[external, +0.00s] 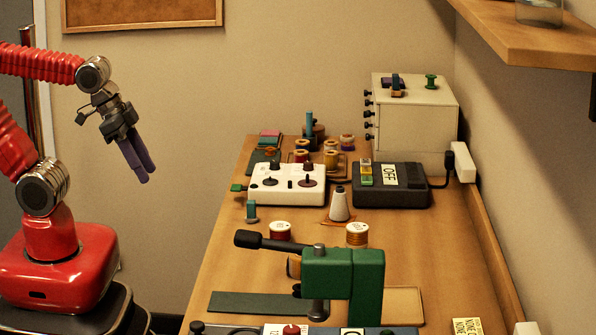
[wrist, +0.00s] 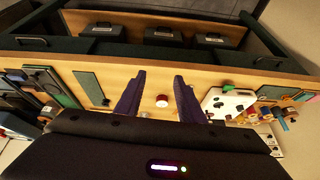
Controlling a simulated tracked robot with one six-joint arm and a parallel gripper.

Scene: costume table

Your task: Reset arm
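My gripper (external: 141,160) has purple fingers and hangs in the air to the left of the wooden table (external: 225,262) in the external view, pointing down and right. In the wrist view my gripper (wrist: 160,98) shows two purple fingers spread apart. Nothing is between their tips; a small red and white spool (wrist: 162,101) shows beyond them on the table. My arm is red and bent, with its base at the left of the external view. The gripper touches nothing.
The table holds a green clamp-like device (external: 345,272), a white box with knobs (external: 288,184), a black box marked OFF (external: 402,190), a cream drawer cabinet (external: 425,115) and several spools. A wooden shelf (external: 530,40) juts out at upper right. The space around my gripper is clear.

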